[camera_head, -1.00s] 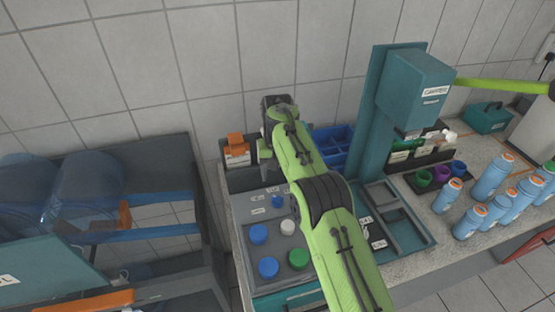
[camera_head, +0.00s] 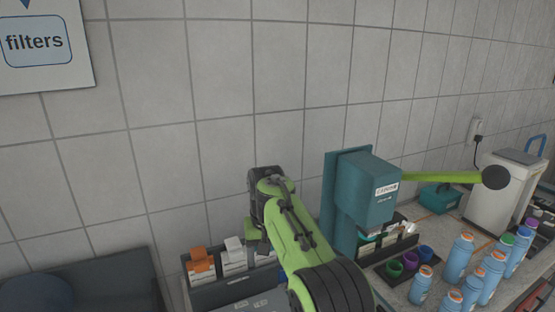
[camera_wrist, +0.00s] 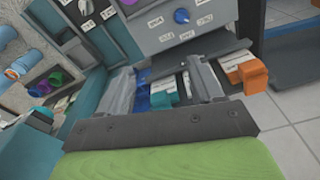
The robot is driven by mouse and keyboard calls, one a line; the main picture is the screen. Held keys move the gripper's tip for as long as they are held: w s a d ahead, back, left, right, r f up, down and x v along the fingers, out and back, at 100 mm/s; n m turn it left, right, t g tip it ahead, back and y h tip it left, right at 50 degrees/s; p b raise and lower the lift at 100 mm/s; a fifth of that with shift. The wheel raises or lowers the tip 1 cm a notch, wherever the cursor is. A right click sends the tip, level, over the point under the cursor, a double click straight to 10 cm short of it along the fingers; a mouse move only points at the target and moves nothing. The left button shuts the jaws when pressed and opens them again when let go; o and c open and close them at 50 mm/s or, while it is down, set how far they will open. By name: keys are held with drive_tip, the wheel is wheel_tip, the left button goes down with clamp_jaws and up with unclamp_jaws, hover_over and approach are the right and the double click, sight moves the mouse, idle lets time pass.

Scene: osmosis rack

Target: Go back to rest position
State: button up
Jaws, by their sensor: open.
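My green arm rises from the bottom of the head view, its dark wrist (camera_head: 268,190) raised in front of the tiled wall. My gripper shows in the wrist view (camera_wrist: 160,92), with its two grey fingers spread apart and nothing between them. Beyond the fingers is a grey panel (camera_wrist: 160,35) with a blue knob (camera_wrist: 181,15) and white labels. In the head view the fingertips are hidden behind the arm.
A teal press (camera_head: 368,190) with a green lever (camera_head: 445,177) stands right of my arm. Several blue bottles (camera_head: 458,258) stand on the counter at right.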

drive_tip(key=s+d+r+m+t+b, duration=0.1)
drive_tip(key=s+d+r, duration=0.3)
drive_tip(key=s+d, duration=0.25)
drive_tip(key=s+d+r+t+b, duration=0.1)
drive_tip(key=s+d+r, duration=0.3)
drive_tip(key=s+d, duration=0.25)
drive_tip(key=s+d+f+t, duration=0.1)
drive_tip(key=s+d+f, duration=0.1)
drive_tip(key=s, duration=0.4)
drive_tip(key=s+d+f+b, duration=0.1)
drive_tip(key=s+d+f, duration=0.1)
drive_tip(key=s+f, duration=0.2)
drive_tip(key=s+d+f+m+t+b, duration=0.1)
drive_tip(key=s+d+f, duration=0.1)
drive_tip(key=s, duration=0.8)
drive_tip(key=shift+f+t, duration=0.3)
drive_tip(key=shift+f, duration=0.55)
drive_tip(key=shift+s+d, duration=0.1)
drive_tip(key=shift+s, duration=0.05)
